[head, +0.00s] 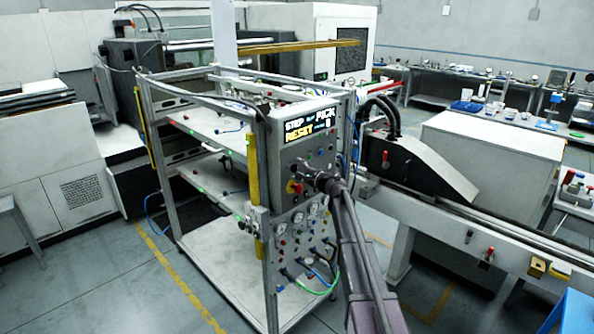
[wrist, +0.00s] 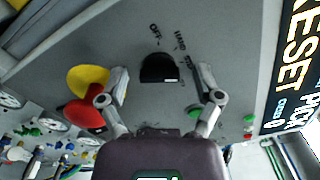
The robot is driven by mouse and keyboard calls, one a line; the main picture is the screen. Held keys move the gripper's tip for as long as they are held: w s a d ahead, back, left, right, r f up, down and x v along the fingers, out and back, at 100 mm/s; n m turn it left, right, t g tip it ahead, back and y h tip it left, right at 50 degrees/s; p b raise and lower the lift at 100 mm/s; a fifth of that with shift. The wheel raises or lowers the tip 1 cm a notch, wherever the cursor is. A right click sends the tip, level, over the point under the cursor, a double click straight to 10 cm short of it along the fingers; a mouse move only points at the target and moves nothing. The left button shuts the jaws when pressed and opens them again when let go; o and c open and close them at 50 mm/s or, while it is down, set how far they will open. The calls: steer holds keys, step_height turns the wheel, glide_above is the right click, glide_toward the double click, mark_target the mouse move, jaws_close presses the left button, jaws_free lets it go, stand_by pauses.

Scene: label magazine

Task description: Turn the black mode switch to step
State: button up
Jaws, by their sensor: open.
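The black mode switch (wrist: 158,67) is a round knob on the grey control panel (wrist: 225,35) in the wrist view, with a small white mark at its lower right edge. Lettering that looks like OFF and HAND stands above it; I cannot read a STEP label by the knob. My gripper (wrist: 162,78) is open, with one finger on each side of the switch and gaps between. I cannot tell whether the fingertips touch the panel. In the head view my gripper (head: 318,180) is at the panel front, and the switch cannot be made out behind it.
A red emergency button (wrist: 84,113) with a yellow collar sits close by the left finger. A lit display (head: 310,122) shows STEP, PICK and RESET. Gauges (head: 298,218) and hoses (head: 318,280) are lower on the panel. A conveyor (head: 470,215) stands at right.

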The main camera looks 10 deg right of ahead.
steer(key=v, duration=1.2)
steer(key=shift+a, duration=0.1)
steer(key=s+a+f+n+g+h+b, duration=0.1)
steer(key=s+a+f+n+g, duration=0.4)
steer(key=s+f, duration=0.3)
steer(key=s+a+f+n+g+h+b, duration=0.15)
steer(key=s+a+f+n+g, duration=0.35)
steer(key=s, duration=0.5)
steer(key=s+d+f+n+g+h, duration=0.1)
steer(key=s+f+h, duration=0.3)
steer(key=s, duration=0.5)
steer(key=s+d+f+n+g+h+b, duration=0.1)
steer(key=s+d+f+n+g+h, duration=0.1)
steer(key=s, duration=0.7)
steer(key=shift+d+f+n+g+h, duration=0.25)
steer(key=shift+f+n+g+h, duration=0.55)
steer(key=shift+f+n+h, duration=0.55)
steer(key=shift+f+y, duration=0.2)
steer(key=shift+y, duration=0.1)
steer(key=shift+c, duration=0.2)
